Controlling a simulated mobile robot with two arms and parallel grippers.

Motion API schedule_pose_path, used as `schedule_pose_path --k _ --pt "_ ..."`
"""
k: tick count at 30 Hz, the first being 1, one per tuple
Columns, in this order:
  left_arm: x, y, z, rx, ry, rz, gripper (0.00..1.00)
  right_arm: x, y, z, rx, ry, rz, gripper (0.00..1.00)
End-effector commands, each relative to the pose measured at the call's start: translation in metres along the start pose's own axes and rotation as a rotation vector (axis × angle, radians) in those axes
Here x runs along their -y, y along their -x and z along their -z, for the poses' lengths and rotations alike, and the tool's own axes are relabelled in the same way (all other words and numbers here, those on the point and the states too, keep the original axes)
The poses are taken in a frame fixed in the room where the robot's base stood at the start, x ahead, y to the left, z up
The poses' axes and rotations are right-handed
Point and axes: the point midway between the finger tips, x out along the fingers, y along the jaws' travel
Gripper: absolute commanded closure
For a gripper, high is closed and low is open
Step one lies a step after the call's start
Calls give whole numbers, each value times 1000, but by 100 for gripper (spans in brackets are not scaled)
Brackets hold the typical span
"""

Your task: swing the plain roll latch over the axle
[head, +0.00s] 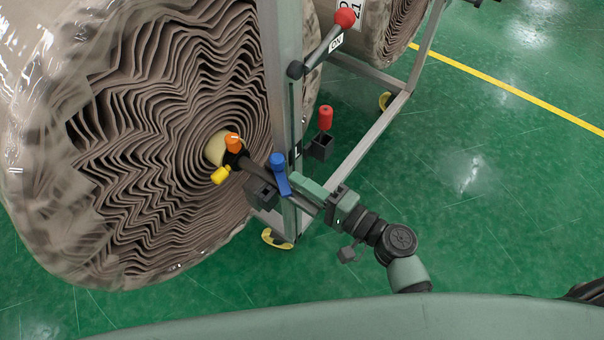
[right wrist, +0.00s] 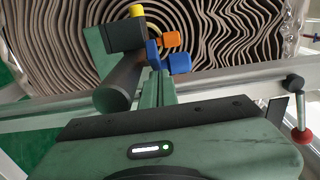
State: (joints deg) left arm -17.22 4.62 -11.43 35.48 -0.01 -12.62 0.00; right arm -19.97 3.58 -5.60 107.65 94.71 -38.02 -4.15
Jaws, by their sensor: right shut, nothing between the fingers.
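The plain roll (head: 150,130), brown, wavy-layered and wrapped in clear film, fills the left of the head view. A dark axle (head: 250,172) comes out of its pale core (head: 214,150). My left gripper is not in view.
Orange (head: 233,143) and yellow (head: 220,175) knobs sit by the core. A metal post (head: 283,70) carries a red-ball lever (head: 345,18) marked ON. A red handle (head: 325,118) stands on a black bracket. A second roll (head: 380,30) is behind. Green floor is free at right.

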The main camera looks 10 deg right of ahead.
Motion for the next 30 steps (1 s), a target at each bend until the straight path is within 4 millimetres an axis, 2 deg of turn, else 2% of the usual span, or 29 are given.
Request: schedule_pose_path --k 4,8,18,24,30 --pt "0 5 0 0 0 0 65 14 0 0 1 4 1 100" --pt "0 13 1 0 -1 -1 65 40 0 0 2 5 2 100" --pt "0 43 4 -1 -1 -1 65 127 0 0 1 6 4 100" --pt "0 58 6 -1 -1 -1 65 171 0 0 0 6 3 100" --pt "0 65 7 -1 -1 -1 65 194 0 0 0 2 2 100"
